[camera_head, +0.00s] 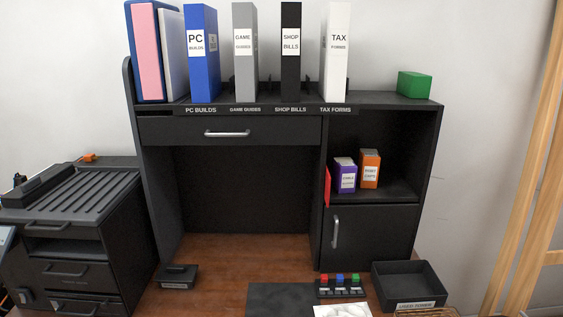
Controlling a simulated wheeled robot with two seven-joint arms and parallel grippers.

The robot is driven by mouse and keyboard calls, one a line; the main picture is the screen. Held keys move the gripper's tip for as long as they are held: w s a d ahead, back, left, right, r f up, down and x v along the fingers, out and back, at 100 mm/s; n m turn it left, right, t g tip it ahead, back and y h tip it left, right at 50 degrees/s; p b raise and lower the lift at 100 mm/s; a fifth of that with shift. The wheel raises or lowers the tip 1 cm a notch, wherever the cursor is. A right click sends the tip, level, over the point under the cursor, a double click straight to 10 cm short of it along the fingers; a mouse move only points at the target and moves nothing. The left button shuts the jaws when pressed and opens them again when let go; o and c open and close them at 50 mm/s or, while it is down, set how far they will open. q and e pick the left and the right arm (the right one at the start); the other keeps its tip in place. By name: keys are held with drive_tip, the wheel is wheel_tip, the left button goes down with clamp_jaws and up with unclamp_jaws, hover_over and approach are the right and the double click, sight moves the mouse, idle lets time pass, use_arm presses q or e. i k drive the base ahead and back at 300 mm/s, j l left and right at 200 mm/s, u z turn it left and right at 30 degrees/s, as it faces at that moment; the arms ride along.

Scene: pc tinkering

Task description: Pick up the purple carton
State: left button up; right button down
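The purple carton (347,179) stands upright in the open shelf compartment at the right of the black desk hutch. It has a white label on its front and a pale top. An orange carton (371,170) with a white label stands just to its right and slightly farther back. A thin red item (327,186) is upright to its left, along the compartment's left wall. Neither of my grippers shows in the head view.
Several binders, including a blue one (203,75), stand on the hutch top, with a green box (414,84) at right. A closed cabinet door (372,238) is below the compartment. A black tray (410,287) and dark mat (280,300) lie on the wooden desk.

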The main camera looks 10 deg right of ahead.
sight(344, 174)
drive_tip(key=i+j+z, duration=0.1)
drive_tip(key=i+j, duration=0.2)
drive_tip(key=i+z, duration=0.1)
drive_tip(key=z, duration=1.9)
